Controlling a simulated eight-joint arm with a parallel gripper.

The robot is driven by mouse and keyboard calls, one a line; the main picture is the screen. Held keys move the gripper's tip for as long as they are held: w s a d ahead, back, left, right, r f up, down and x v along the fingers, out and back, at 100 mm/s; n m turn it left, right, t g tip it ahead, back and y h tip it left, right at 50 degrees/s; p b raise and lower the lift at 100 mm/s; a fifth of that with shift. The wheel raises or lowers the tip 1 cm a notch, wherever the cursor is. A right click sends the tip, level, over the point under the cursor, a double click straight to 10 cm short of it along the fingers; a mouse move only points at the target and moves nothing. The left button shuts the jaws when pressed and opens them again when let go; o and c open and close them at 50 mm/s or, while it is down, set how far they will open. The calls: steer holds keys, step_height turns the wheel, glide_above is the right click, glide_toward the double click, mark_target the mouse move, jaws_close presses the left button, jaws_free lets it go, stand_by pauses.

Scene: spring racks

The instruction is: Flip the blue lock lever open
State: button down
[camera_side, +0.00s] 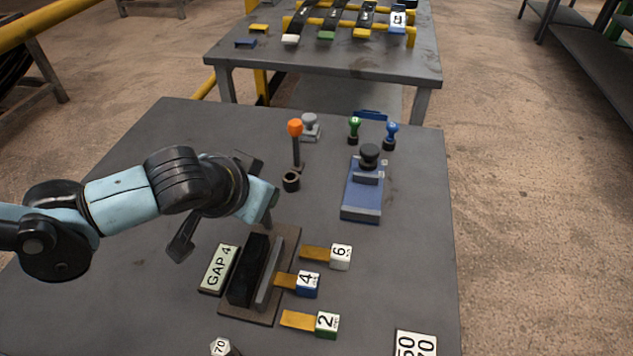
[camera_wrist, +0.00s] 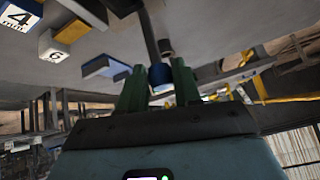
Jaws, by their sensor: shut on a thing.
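The blue device (camera_side: 361,198) with a black knob and a grey crossbar stands right of centre on the table; it also shows at upper left in the wrist view (camera_wrist: 105,67). I cannot tell which part is the lock lever. A blue bar (camera_side: 370,115) lies at the table's far edge. My gripper (camera_side: 268,208) is left of the blue device and apart from it, over the area behind the gap block. In the wrist view my gripper's green fingers (camera_wrist: 159,73) stand a little apart, with a dark rod end and blue between them. What they hold is not clear.
Green (camera_side: 354,130) and blue (camera_side: 390,135) knobs stand behind. The GAP 4 fixture (camera_side: 232,306) and numbered blocks (camera_side: 340,257) are in front. The right table edge is clear.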

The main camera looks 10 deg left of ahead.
steer(key=shift+s+d+f, duration=0.1)
steer(key=shift+s+f, duration=0.05)
steer(key=shift+s, duration=0.05)
steer(key=c, duration=0.8)
jaws_free()
steer(key=shift+w, duration=0.1)
steer(key=v, duration=1.2)
steer(key=a+f+n, duration=0.1)
steer(key=a, duration=0.8)
steer(key=a+f+n, duration=0.1)
steer(key=a, duration=0.8)
steer(key=a+f+n, duration=0.1)
steer(key=a, duration=0.8)
steer(key=shift+w+f+g+y, duration=0.15)
steer(key=shift+f+g+y, duration=0.15)
steer(key=shift+f+g, duration=0.1)
